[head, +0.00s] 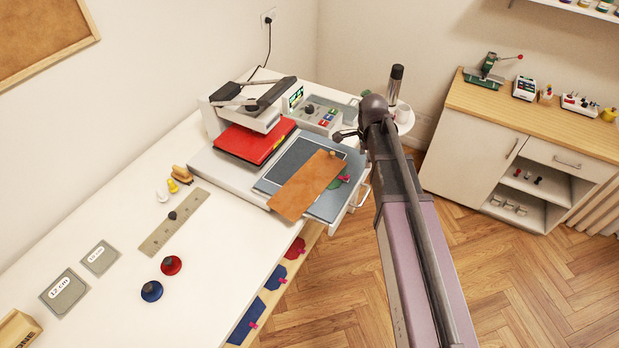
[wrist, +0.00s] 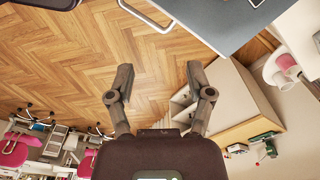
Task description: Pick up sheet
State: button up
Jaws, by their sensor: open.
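A flat brown sheet (head: 306,185) lies slanted across the grey lower plate of a press (head: 327,205) in the head view. Its near end overhangs the plate's front edge. In the head view my arm is right of the press, apart from the sheet, and hides part of the gripper.
A red block (head: 255,141) sits on the press behind the sheet. The white table (head: 110,215) holds a metal ruler, weights and two labelled plates at left. Slots under its front edge hold coloured pieces. A cabinet (head: 465,150) stands at right. Floor between is clear.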

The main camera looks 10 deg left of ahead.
aim_at(332, 153)
jog(key=w+a+r+m+p, duration=0.3)
jog(key=w+a+m, duration=0.5)
jog(key=a, duration=0.3)
jog(key=shift+w+r+m, duration=0.25)
jog(key=shift+r+m, duration=0.25)
jog(key=shift+m, duration=0.1)
jog(key=shift+d+f, duration=0.1)
jog(key=shift+f, duration=0.05)
jog(key=f+b, duration=0.8)
jog(key=shift+w+d+f, duration=0.1)
jog(key=shift+w+f, duration=0.1)
jog(key=shift+w, duration=0.05)
jog(key=shift+f, duration=0.15)
jog(key=f+b, duration=0.3)
jog(key=shift+w, duration=0.3)
jog(key=shift+f+b, duration=0.95)
jog(key=shift+b, duration=0.25)
